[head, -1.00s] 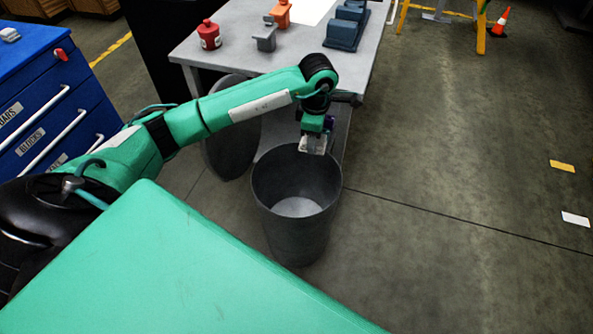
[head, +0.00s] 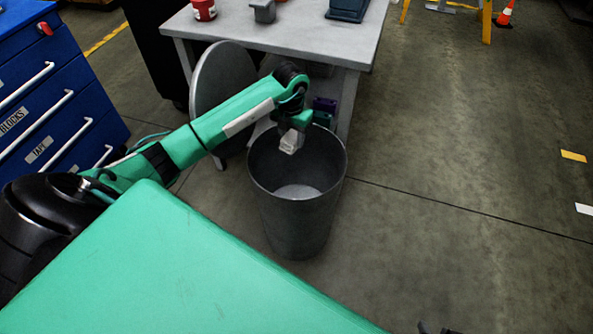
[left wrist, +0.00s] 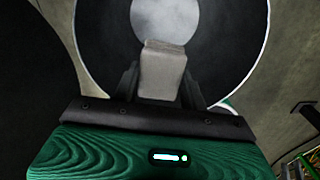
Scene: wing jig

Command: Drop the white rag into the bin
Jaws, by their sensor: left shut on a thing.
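The white rag (head: 291,143) is a small pale folded piece held in my left gripper (head: 292,136). In the left wrist view the rag (left wrist: 163,70) sits between the two dark fingers of my left gripper (left wrist: 160,85), which are shut on it. The bin (head: 297,222) is a dark grey, open-topped round bucket standing on the floor. The rag hangs over the bin's mouth, near its far rim. In the left wrist view the bin's dark wall (left wrist: 105,40) surrounds the rag. Only dark tips of my right gripper (head: 437,328) show at the bottom edge.
A grey round disc (head: 222,80) stands upright by the table. A blue drawer cabinet (head: 55,100) is at left.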

